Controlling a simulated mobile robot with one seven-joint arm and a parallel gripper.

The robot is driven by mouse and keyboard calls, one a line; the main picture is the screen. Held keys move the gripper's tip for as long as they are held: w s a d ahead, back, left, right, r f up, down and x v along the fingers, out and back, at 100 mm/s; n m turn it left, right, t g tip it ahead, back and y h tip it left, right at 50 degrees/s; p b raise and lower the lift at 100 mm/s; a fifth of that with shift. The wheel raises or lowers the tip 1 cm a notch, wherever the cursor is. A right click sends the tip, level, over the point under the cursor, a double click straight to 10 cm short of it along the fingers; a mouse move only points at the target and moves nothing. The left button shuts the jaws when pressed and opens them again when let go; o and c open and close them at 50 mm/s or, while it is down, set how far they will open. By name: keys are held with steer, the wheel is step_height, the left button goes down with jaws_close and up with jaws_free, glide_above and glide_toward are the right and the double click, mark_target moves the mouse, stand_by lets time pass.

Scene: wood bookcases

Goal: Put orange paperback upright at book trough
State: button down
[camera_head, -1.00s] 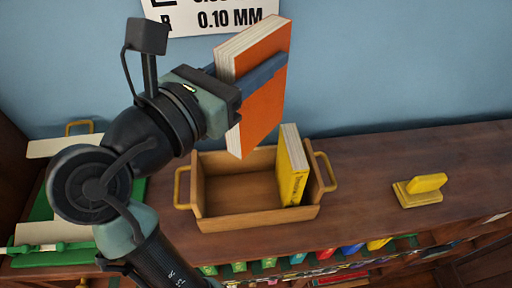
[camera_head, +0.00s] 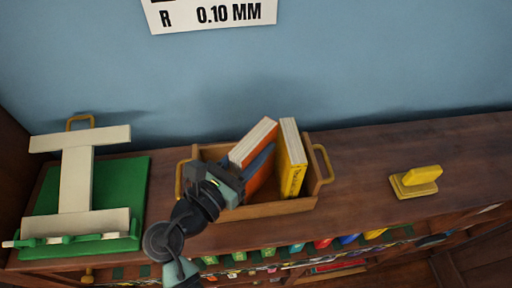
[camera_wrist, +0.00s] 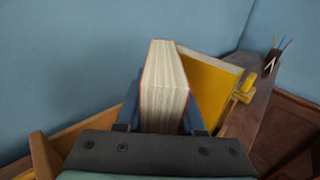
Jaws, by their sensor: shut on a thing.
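The orange paperback (camera_head: 262,176) is in my gripper (camera_head: 258,168), with its pale page edges facing up. My gripper is shut on it, one finger along each cover. The book is lowered into the wooden book trough (camera_head: 262,210), slightly tilted, left of a yellow book (camera_head: 293,160) that stands at the trough's right end. Whether its lower edge touches the trough floor is hidden. In the wrist view the orange paperback (camera_wrist: 165,85) stands between the fingers, with the yellow book (camera_wrist: 208,85) close on its right.
A green board with a cream stand (camera_head: 75,185) lies left of the trough. A small yellow block on a base (camera_head: 417,181) sits to the right on the wooden bookcase top (camera_head: 360,170). Coloured books line the shelf below. A blue wall with a sign (camera_head: 210,14) is behind.

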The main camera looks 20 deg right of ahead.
mark_target(236, 173)
steer(key=shift+f, duration=0.6)
steer(key=c, duration=0.5)
jaws_free()
steer(key=shift+f, duration=0.15)
steer(key=shift+r, duration=0.2)
steer(key=b+v, duration=0.3)
steer(key=v, duration=0.7)
steer(key=shift+a+f, duration=0.1)
steer(key=shift+a, duration=0.2)
steer(key=shift+s+a, duration=0.45)
steer(key=shift+a, duration=0.15)
